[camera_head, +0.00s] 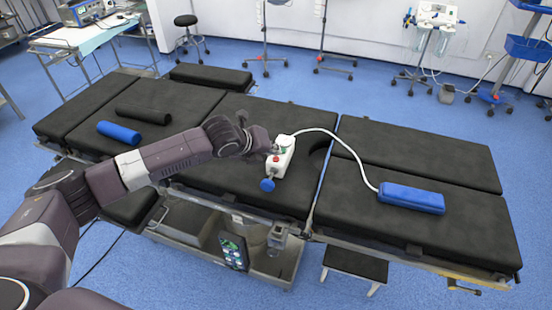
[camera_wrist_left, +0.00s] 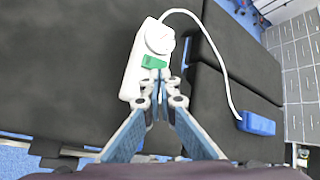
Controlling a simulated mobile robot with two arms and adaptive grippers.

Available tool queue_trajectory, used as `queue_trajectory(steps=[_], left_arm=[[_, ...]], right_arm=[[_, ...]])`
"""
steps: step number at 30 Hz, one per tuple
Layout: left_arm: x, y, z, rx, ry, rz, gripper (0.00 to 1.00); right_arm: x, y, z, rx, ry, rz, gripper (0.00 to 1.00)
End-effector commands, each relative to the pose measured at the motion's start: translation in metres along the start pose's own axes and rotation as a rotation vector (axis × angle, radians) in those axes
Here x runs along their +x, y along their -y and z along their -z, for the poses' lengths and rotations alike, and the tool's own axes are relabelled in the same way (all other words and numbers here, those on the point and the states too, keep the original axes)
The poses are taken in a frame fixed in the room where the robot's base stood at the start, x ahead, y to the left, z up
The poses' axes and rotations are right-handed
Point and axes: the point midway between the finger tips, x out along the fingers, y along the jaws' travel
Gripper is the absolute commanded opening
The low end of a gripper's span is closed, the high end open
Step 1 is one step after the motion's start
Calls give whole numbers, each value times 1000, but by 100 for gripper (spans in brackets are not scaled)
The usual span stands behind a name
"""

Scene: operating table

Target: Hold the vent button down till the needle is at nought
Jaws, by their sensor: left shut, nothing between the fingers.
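In the left wrist view the unit (camera_wrist_left: 131,76) shows a round white gauge (camera_wrist_left: 160,37) and a green button (camera_wrist_left: 154,62); the needle is too small to read. My left gripper (camera_wrist_left: 159,74) is shut and empty, its tips right at the edge of the green button. I cannot tell whether they touch or press it. In the head view the left gripper (camera_head: 262,143) partly hides the unit. My right gripper is not in view.
A white hose (camera_head: 352,152) curves from the unit to a blue cuff (camera_head: 411,198) on the table's right section. A blue roll (camera_head: 119,132) and a black roll (camera_head: 143,115) lie at the left.

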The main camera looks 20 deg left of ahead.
Motion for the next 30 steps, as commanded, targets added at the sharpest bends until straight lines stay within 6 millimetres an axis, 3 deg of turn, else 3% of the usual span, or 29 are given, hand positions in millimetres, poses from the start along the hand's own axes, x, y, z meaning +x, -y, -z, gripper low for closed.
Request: queue_trajectory(steps=[30], left_arm=[[8, -6, 6, 0, -1, 0, 0]], right_arm=[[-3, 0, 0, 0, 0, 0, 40]])
